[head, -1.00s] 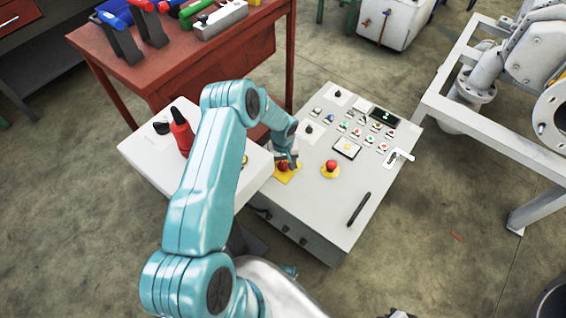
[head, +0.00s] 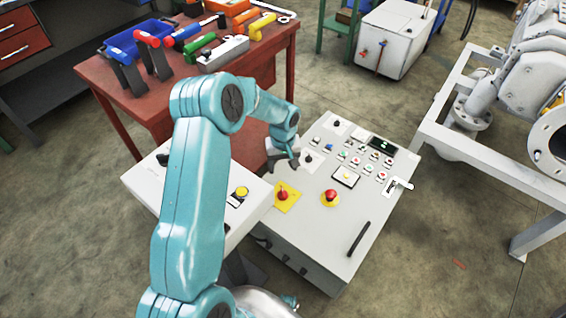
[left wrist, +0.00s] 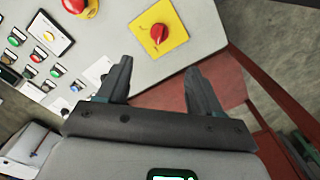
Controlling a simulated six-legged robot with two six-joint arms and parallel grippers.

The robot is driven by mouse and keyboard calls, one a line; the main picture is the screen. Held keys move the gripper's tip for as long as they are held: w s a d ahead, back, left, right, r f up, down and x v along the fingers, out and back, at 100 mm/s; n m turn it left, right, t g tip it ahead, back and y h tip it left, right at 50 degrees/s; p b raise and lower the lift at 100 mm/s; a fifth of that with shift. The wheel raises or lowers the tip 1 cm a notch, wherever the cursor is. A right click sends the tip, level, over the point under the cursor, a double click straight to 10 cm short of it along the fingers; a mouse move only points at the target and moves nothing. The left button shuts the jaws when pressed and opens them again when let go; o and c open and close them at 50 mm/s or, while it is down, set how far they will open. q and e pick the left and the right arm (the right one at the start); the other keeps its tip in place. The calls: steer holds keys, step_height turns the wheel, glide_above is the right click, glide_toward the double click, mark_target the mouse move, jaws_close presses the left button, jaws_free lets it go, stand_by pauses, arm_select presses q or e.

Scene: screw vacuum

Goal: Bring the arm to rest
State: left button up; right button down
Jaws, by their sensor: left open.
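My left arm comes in from the left in the head view and bends over toward the control panel. My left gripper (head: 284,158) is open and empty, above the panel's upper left part, close to the red rotary switch on its yellow plate (head: 284,196). In the left wrist view the two fingers (left wrist: 160,82) are spread apart with nothing between them. There the red switch on the yellow plate (left wrist: 159,34) lies beyond the fingertips, apart from them. My right gripper is in neither view.
The grey control panel (head: 318,225) carries a red mushroom button (head: 331,196), several small buttons and a black handle (head: 359,238). A white box with a yellow button (head: 240,193) stands left of it. A red table (head: 175,85) with tools is behind. A white pipe frame (head: 480,165) stands right.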

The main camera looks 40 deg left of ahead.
arm_select(q)
steer(key=shift+r, duration=0.2)
stand_by(0.4)
steer(key=s+d+m+h+p, duration=0.1)
steer(key=s+d+m+p, duration=0.1)
steer(key=s+d, duration=0.4)
steer(key=s+d+m+h+p, duration=0.1)
steer(key=s+d+m+p, duration=0.2)
steer(key=s+d, duration=0.4)
steer(key=s+d+m+h+p, duration=0.2)
steer(key=s+d, duration=0.4)
steer(key=d, duration=0.9)
steer(key=shift+s+d+m+t+p, duration=0.35)
steer(key=shift+m+p, duration=0.25)
steer(key=shift+p, duration=0.75)
